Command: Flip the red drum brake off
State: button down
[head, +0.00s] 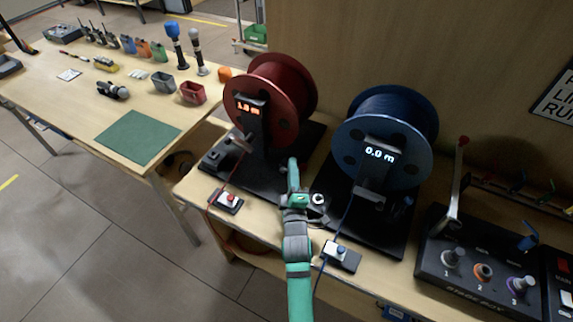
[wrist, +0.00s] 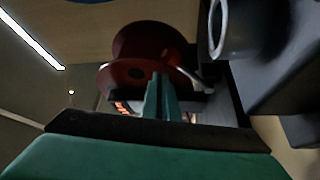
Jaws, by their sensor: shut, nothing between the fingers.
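The red drum (head: 283,90) stands on a black base on the bench, with a lit orange display on its front post. It also shows in the wrist view (wrist: 150,45), beyond my fingers. My gripper (head: 292,163) is shut and empty, beside the right side of the red drum's base. Its closed fingers also show in the wrist view (wrist: 161,82). A pale bar (wrist: 201,73) shows just right of the fingertips there; I cannot tell if it is the brake lever. In the head view my gripper hides part of that side of the base. I cannot tell the brake's position.
A blue drum (head: 385,125) reading 0.0 m stands close on the right. A stage box (head: 475,270) with knobs is at the right. A table with a green mat (head: 128,137) is left.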

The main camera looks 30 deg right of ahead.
jog(key=shift+s+f, duration=0.25)
jog(key=shift+s, duration=0.05)
jog(key=shift+d, duration=0.1)
dwell(0.5)
jog(key=s+a, duration=0.1)
jog(key=a, duration=0.1)
jog(key=s+a, duration=0.3)
jog(key=a, duration=0.1)
jog(key=shift+s+a+f, duration=0.3)
jog(key=shift+s, duration=0.05)
jog(key=shift+s+a+f, duration=0.15)
jog(key=shift+s+a, duration=0.15)
jog(key=shift+a, duration=0.4)
